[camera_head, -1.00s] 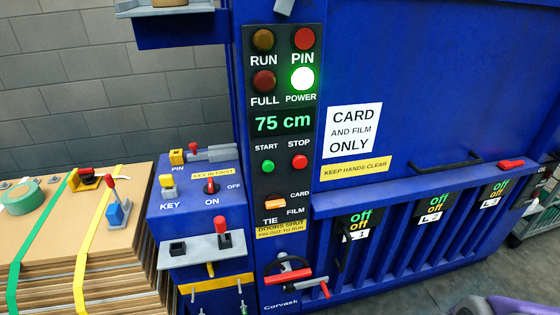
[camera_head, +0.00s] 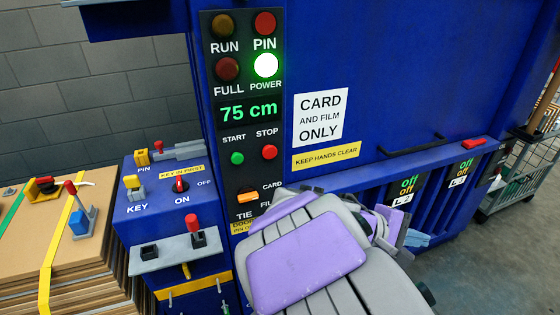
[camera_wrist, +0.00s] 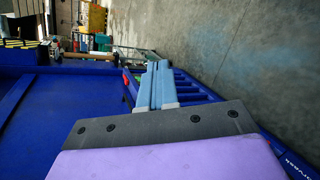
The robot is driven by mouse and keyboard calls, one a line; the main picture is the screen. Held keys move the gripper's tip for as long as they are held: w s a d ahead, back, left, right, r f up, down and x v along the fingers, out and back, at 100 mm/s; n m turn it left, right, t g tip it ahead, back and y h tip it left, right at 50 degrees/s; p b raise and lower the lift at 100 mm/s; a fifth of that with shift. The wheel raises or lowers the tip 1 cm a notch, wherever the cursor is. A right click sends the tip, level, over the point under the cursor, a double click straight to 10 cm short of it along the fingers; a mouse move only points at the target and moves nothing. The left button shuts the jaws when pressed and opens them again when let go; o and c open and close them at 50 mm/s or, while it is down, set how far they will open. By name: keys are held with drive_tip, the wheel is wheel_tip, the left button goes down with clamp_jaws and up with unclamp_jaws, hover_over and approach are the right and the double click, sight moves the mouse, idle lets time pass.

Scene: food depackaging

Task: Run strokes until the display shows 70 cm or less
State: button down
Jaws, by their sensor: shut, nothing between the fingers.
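The blue baler's control panel (camera_head: 238,175) stands in the middle of the head view. Its display (camera_head: 249,111) reads 75 cm in green. The POWER lamp (camera_head: 266,65) is lit white-green; the RUN (camera_head: 223,26), PIN (camera_head: 265,23) and FULL (camera_head: 227,68) lamps look dark. Below the display are the green START button (camera_head: 237,158) and the red STOP button (camera_head: 269,152). My gripper shows in the wrist view (camera_wrist: 157,87) with its light-blue fingers shut and empty, above the baler's blue bars. In the head view my purple and grey arm hides the lower panel and the L1 switch.
A key box (camera_head: 155,205) with levers juts out left of the panel. Flattened cardboard (camera_head: 50,245), strapped and stacked, stands at the far left. A wire cart (camera_head: 510,185) is at the right. Grey floor is open at the lower right.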

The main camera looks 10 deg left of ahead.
sight(237, 158)
drive_tip(key=w+a+n+t+b, duration=0.1)
drive_tip(key=w+a+n+t, duration=0.35)
drive_tip(key=a, duration=0.35)
drive_tip(key=w+a+n+t, duration=0.3)
drive_tip(key=w+a+t, duration=0.15)
drive_tip(key=a, duration=0.45)
drive_tip(key=a+f+n+t+y, duration=0.1)
drive_tip(key=a+n+y, duration=0.3)
drive_tip(key=a, duration=0.7)
drive_tip(key=w+a+f+n+t+y, duration=0.1)
drive_tip(key=a+n+t+y, duration=0.2)
drive_tip(key=a, duration=0.7)
drive_tip(key=shift+w+a+f+n+t+y+b, duration=0.25)
drive_tip(key=shift+a+f+n+t+y+b, duration=0.2)
drive_tip(key=shift+n+t, duration=0.4)
drive_tip(key=shift+w, duration=0.1)
drive_tip(key=w+a+p, duration=0.4)
drive_tip(key=w, duration=0.3)
drive_tip(key=shift+w+a, duration=0.2)
drive_tip(key=shift+w+r, duration=0.1)
drive_tip(key=shift+r, duration=0.05)
drive_tip(key=shift+w+a+p, duration=0.2)
drive_tip(key=shift+p, duration=0.2)
